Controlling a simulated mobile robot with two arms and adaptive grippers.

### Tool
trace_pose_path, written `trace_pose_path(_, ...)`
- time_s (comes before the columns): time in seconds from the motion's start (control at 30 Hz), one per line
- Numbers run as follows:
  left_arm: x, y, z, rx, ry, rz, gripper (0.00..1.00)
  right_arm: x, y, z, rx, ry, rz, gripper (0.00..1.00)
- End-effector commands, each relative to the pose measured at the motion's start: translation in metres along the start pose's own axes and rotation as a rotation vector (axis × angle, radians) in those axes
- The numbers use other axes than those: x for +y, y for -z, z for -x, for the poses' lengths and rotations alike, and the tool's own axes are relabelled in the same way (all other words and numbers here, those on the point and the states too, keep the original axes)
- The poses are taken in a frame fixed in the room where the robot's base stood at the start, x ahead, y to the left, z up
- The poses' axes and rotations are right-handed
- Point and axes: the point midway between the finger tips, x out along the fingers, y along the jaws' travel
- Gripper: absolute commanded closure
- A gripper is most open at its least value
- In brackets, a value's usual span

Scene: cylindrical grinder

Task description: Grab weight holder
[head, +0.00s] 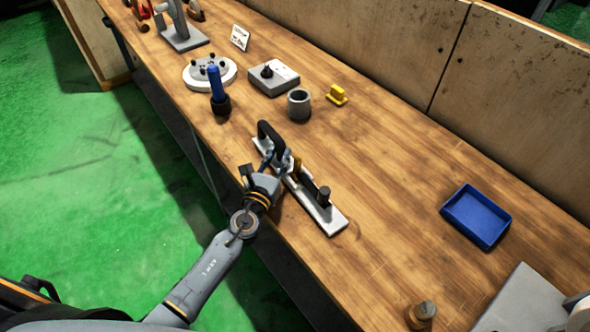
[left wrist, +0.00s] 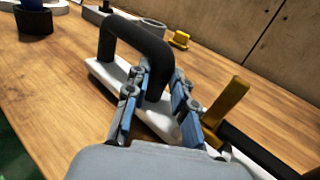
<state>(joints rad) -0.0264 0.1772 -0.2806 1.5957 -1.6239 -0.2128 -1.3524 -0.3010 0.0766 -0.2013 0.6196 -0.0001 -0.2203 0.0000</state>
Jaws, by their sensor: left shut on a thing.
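The long white bar with a black arched handle, which appears to be the weight holder (head: 332,219), lies on the wooden bench. It carries a dark knob and a small yellow part. The black handle (left wrist: 134,34) rises at its far end in the left wrist view. My left gripper (head: 277,160) is at this handle. In the left wrist view its blue-padded fingers (left wrist: 160,78) are shut on the handle's near leg, one on each side. The lower end of that leg is partly hidden by the fingers. My right gripper is not in view.
A blue-handled tool (head: 217,88), a grey cup (head: 299,103) and a yellow block (head: 337,95) stand beyond the bar. A blue tray (head: 476,216) is at the right. The bench (head: 390,190) between bar and tray is clear. A wall panel runs behind.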

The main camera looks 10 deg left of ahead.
Motion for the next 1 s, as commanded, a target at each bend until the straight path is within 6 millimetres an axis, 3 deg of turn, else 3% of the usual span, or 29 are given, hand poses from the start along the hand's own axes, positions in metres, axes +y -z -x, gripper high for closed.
trace_pose_path(0.57,-0.001,-0.021,-0.002,-0.011,0.0,0.007,1.0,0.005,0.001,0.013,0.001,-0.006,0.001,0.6)
trace_pose_path(0.77,0.0,-0.041,-0.001,-0.011,-0.001,0.007,1.0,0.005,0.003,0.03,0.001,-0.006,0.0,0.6)
trace_pose_path(1.0,0.028,-0.077,0.005,-0.011,-0.001,0.003,1.0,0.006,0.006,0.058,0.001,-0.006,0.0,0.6)
